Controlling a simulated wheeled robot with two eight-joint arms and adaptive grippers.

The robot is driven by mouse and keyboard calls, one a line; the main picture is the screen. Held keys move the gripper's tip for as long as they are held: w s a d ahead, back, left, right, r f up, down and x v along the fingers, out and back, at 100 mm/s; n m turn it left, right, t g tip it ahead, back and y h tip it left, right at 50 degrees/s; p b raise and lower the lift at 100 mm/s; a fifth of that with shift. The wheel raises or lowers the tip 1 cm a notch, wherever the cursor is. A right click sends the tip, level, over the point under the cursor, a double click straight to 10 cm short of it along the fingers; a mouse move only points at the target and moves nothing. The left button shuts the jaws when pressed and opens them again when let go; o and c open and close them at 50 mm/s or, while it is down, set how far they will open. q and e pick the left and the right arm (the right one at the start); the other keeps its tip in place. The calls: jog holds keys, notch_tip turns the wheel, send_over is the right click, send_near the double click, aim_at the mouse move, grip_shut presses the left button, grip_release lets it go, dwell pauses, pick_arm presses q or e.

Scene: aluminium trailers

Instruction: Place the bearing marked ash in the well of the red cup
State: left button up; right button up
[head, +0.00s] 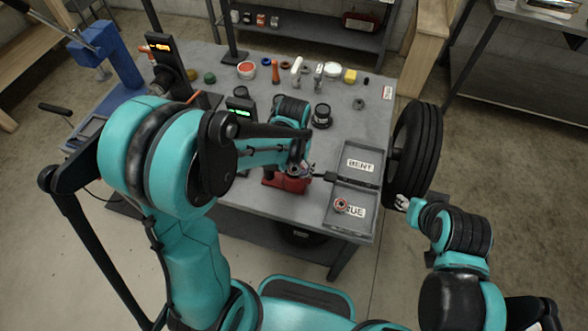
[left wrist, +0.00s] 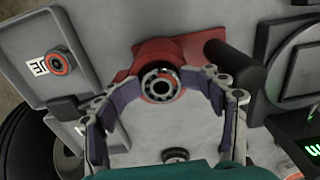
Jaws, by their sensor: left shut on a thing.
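The red cup (head: 284,183) stands on the grey table near its front edge, on a red base. It also shows in the left wrist view (left wrist: 185,48). My left gripper (head: 303,170) is over the cup, with its purple-padded fingers on either side of a dark, silvery bearing (left wrist: 160,84). It is shut on this bearing, which lines up with the round cup in the left wrist view; I cannot tell whether it is seated or just above. No ash marking is readable. My right gripper (head: 402,202) is by the black tyre, its opening unclear.
A grey two-part tray (head: 335,191), marked BENT and TRUE, lies right of the cup; a red-ringed bearing (head: 341,205) sits in the TRUE part. A black tyre (head: 415,150) stands at the table's right edge. Small parts line the back, and displays stand left.

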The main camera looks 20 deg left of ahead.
aim_at(293, 170)
pick_arm(q)
jog(key=shift+r+p, duration=0.55)
jog(key=shift+p, duration=0.05)
notch_tip(293, 170, up, 11)
jog(key=p, duration=0.3)
jog(key=s+a+r+t, duration=0.4)
jog(key=s+r+t, duration=0.2)
jog(key=s, duration=0.3)
jog(key=shift+s+a+r+t+p, duration=0.3)
jog(key=shift+s+a+t, duration=0.1)
jog(key=shift+t, duration=0.2)
jog(key=shift+w+f, duration=0.1)
notch_tip(293, 170, down, 8)
jog(key=b, duration=0.7)
jog(key=shift+r+b, duration=0.2)
jog(key=shift+b, duration=0.2)
